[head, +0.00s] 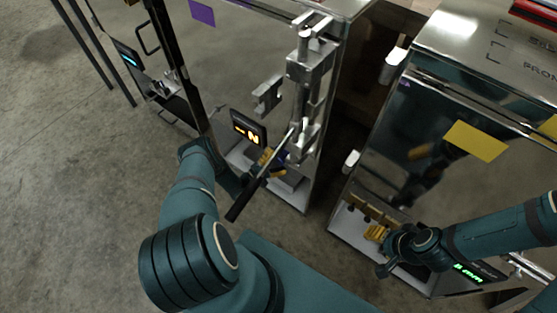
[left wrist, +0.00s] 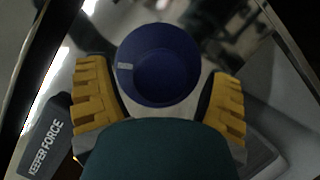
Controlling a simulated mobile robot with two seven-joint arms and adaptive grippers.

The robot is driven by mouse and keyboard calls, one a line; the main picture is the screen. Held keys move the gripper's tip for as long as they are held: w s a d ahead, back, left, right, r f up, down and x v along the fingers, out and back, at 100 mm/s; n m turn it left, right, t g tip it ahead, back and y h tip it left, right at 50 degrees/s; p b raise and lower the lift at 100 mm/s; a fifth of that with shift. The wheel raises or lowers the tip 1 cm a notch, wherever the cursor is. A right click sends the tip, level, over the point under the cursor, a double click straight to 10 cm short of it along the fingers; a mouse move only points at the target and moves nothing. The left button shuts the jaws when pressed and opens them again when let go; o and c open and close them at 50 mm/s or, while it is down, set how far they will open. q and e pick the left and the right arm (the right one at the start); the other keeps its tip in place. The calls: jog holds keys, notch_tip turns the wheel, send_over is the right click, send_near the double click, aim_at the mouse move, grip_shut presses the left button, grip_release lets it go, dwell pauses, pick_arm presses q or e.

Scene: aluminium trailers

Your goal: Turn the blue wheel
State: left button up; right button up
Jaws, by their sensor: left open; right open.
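The blue wheel (left wrist: 160,65) is a round, dark blue knob with a pale mark on its left rim, on a shiny metal panel. It shows in the left wrist view between the two yellow-padded fingers of my left gripper (left wrist: 160,80). The fingers are spread with a gap on each side of the wheel. In the head view my left gripper (head: 268,158) is at the front of the left trailer, and I cannot make out the wheel there. My right gripper (head: 376,232), also yellow-padded, is open by the lower front of the right trailer.
The left trailer (head: 260,55) carries metal latch hardware (head: 310,65), a black lever (head: 246,200) and a lit display (head: 246,128) near my left gripper. The right trailer (head: 425,110) has a yellow label (head: 477,141). Bare concrete floor (head: 70,200) lies to the left.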

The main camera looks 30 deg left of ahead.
pick_arm(q)
jog(key=v, duration=1.2)
dwell(0.3)
